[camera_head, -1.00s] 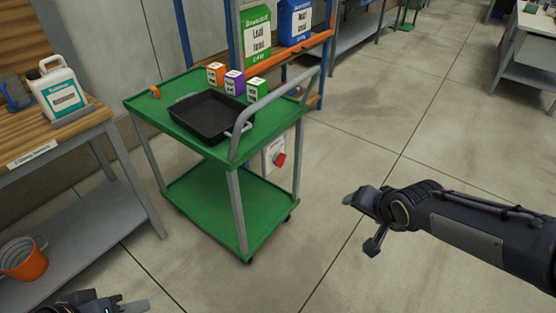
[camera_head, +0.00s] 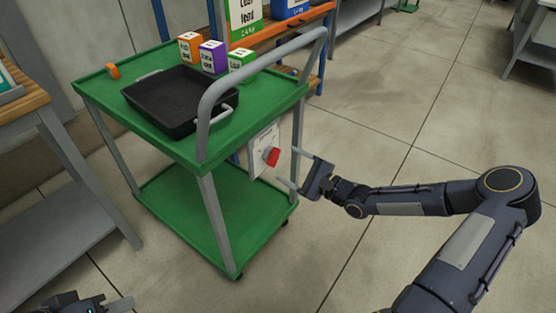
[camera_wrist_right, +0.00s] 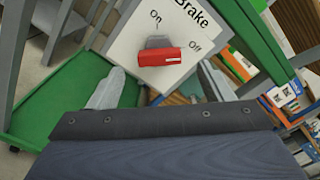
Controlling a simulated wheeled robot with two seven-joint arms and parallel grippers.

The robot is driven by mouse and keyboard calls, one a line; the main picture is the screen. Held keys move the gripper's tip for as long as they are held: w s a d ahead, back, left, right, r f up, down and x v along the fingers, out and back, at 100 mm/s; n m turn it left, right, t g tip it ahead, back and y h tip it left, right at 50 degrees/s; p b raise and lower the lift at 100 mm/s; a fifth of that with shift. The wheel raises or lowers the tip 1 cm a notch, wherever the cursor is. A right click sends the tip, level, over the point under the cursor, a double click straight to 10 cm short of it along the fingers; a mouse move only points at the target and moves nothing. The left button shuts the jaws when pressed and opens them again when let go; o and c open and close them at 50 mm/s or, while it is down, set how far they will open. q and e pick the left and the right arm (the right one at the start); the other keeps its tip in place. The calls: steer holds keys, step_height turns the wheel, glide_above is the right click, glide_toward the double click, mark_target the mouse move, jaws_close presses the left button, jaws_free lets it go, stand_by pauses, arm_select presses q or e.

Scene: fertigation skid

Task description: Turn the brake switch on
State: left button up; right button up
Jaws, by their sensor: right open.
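The brake switch is a red knob (camera_head: 272,156) on a white panel (camera_head: 257,163) on the right side of the green cart (camera_head: 180,138). In the right wrist view the panel reads "Brake", with "On" at left and "Off" at right, and the red knob (camera_wrist_right: 160,57) lies nearly level below them. My right gripper (camera_head: 287,166) is open just right of the knob, pointing at it. In the wrist view its fingers stand on either side of the knob, without visible contact. My left gripper (camera_head: 115,304) is mostly cut off at the bottom left edge.
The cart's grey handle (camera_head: 255,70) arches above the panel. A black tray (camera_head: 175,100) and orange, purple and green boxes (camera_head: 212,57) stand on the cart's top. A wooden bench (camera_head: 22,105) is at left. The floor right of the cart is open.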

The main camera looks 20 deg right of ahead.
mark_target(277, 159)
steer(key=x, duration=0.5)
steer(key=shift+d+b, duration=0.1)
steer(key=shift+b, duration=0.25)
steer(key=c, duration=1)
